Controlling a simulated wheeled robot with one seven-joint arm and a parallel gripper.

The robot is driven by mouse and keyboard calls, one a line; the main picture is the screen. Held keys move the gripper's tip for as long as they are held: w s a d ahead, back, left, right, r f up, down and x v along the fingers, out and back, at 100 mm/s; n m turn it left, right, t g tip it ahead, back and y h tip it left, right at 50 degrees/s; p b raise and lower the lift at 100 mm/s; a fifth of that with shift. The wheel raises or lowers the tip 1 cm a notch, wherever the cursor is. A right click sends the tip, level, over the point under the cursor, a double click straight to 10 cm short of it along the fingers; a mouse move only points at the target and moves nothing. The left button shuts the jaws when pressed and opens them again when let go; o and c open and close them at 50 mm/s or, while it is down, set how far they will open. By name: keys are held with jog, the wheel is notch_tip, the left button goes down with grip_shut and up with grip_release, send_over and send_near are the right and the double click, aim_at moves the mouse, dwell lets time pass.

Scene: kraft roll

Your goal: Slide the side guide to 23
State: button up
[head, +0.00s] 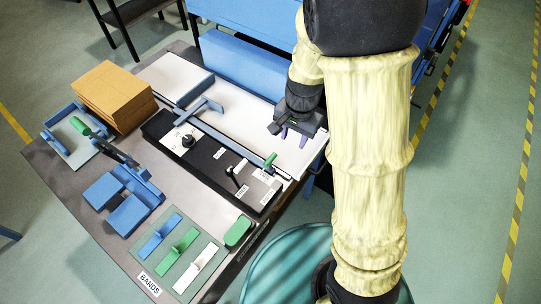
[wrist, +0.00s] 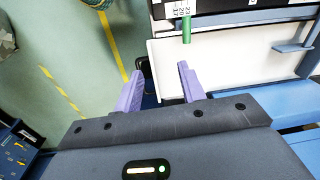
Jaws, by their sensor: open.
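The side guide appears to be the blue T-shaped piece (head: 198,110) on the white bed (head: 172,75), over the long blue-grey rail (head: 222,134). In the wrist view a blue guide piece (wrist: 296,46) shows at the right edge of the bed. A green-tipped handle (head: 270,160) stands at the rail's near end; it also shows in the wrist view (wrist: 186,31), beside a small label with numbers I cannot read surely. My gripper (head: 293,137) is open and empty above the bed's right part, apart from the guide; its purple fingers show in the wrist view (wrist: 159,76).
A black control strip (head: 212,160) with a knob and levers lies in front of the rail. Brown boxes (head: 115,95), blue fixtures (head: 125,198) and a mat (head: 180,255) with blue, green and white pieces occupy the left and front of the table. A blue cover (head: 240,66) stands behind.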

aim_at(270, 158)
jog(key=w+a+f+m+p, duration=0.1)
jog(key=w+a+m, duration=0.2)
jog(key=a, duration=0.3)
jog(key=shift+w+g+h+p, duration=0.3)
jog(key=shift+w+p, duration=0.1)
jog(key=shift+w, duration=0.05)
jog(key=shift+f, duration=0.15)
notch_tip(270, 158, down, 17)
jog(key=shift+f+p, duration=0.15)
jog(key=shift+p, duration=0.3)
grip_shut()
